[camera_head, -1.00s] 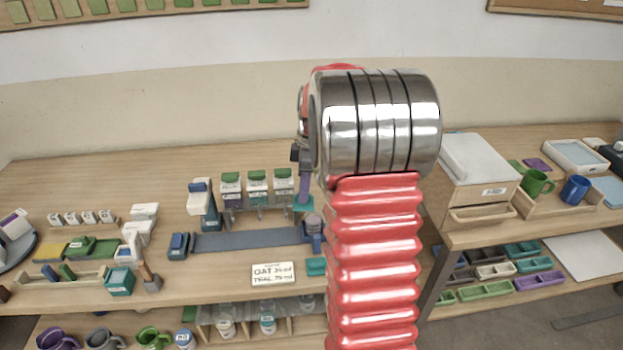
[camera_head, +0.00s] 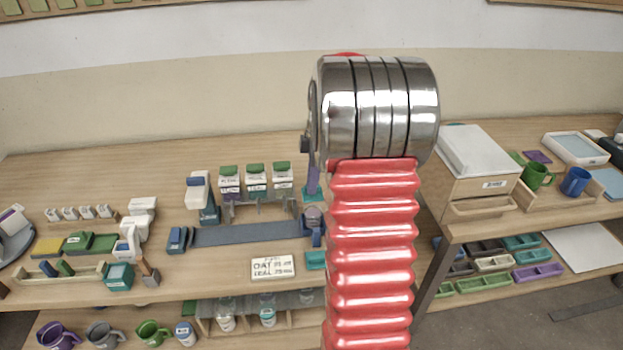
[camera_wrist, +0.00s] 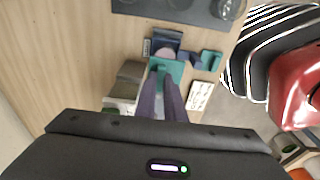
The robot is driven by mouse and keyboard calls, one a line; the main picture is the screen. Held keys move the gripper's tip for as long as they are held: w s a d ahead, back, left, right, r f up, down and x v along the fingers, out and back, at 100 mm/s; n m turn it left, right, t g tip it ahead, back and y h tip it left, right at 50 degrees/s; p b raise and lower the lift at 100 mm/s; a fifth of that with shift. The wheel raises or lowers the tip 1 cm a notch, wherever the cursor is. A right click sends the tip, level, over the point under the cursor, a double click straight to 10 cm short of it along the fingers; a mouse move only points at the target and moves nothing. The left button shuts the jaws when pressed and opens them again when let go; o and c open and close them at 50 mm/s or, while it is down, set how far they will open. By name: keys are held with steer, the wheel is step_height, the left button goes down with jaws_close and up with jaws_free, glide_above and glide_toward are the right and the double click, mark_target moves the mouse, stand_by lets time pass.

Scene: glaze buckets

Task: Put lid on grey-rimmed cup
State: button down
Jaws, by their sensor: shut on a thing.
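My gripper (camera_wrist: 161,84) shows in the wrist view as two purple fingers shut on a teal square lid (camera_wrist: 176,68). In the head view the gripper (camera_head: 313,183) is partly behind my arm, with the teal lid (camera_head: 311,196) at its tips. A round cup with a greyish top (camera_head: 313,214) sits in a dark blue holder at the right end of the blue-grey strip. It also shows in the wrist view (camera_wrist: 166,49), just beyond the lid. The lid appears close to the cup but apart from it; its exact height is unclear.
White cartons with green tops (camera_head: 256,178) stand on a rack left of my gripper. A label card (camera_head: 273,267) and a teal block (camera_head: 316,260) lie near the bench's front edge. A drawer box (camera_head: 478,170) stands right of my arm.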

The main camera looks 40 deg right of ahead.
mark_target(312, 197)
steer(key=shift+f, duration=2.7)
steer(key=shift+f, duration=0.3)
steer(key=c, duration=1.8)
jaws_free()
steer(key=shift+o, duration=0.2)
steer(key=shift+r, duration=0.1)
steer(key=shift+r, duration=3.4)
